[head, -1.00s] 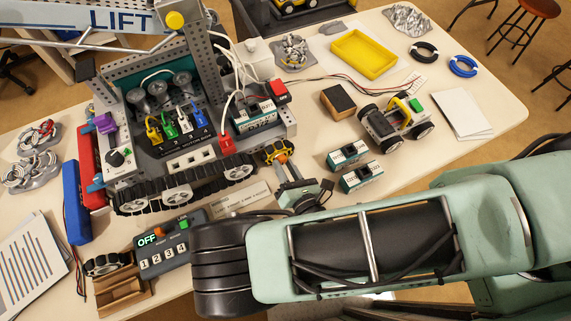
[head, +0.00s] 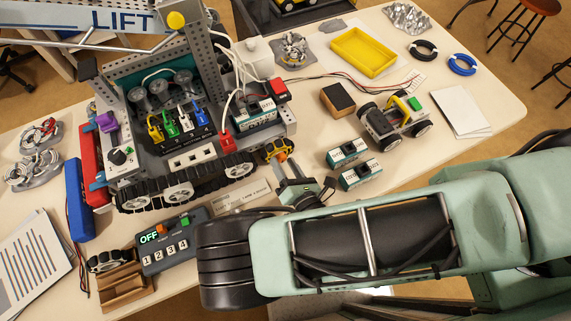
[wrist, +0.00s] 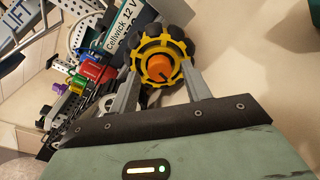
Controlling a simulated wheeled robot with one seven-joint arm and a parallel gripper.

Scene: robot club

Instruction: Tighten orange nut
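The orange nut (wrist: 160,69) sits in the centre of a small black wheel with a yellow hub (wrist: 145,45). The nut has a dark line on its face. In the head view the wheel (head: 272,150) is at the right end of the tracked robot (head: 190,160), with a bit of orange showing. My gripper (wrist: 160,80) faces the wheel, its two fingers apart on either side of the nut. Small gaps seem to show between the nut and the fingers. Contact between the fingertips and the hub cannot be told.
A switch box reading OFF (head: 172,243) lies left of my wrist. Two green-white modules (head: 348,153) and a small wheeled car (head: 395,120) stand to the right. A yellow tray (head: 363,52) is at the back. Clear tabletop lies at the right, around white cards (head: 461,110).

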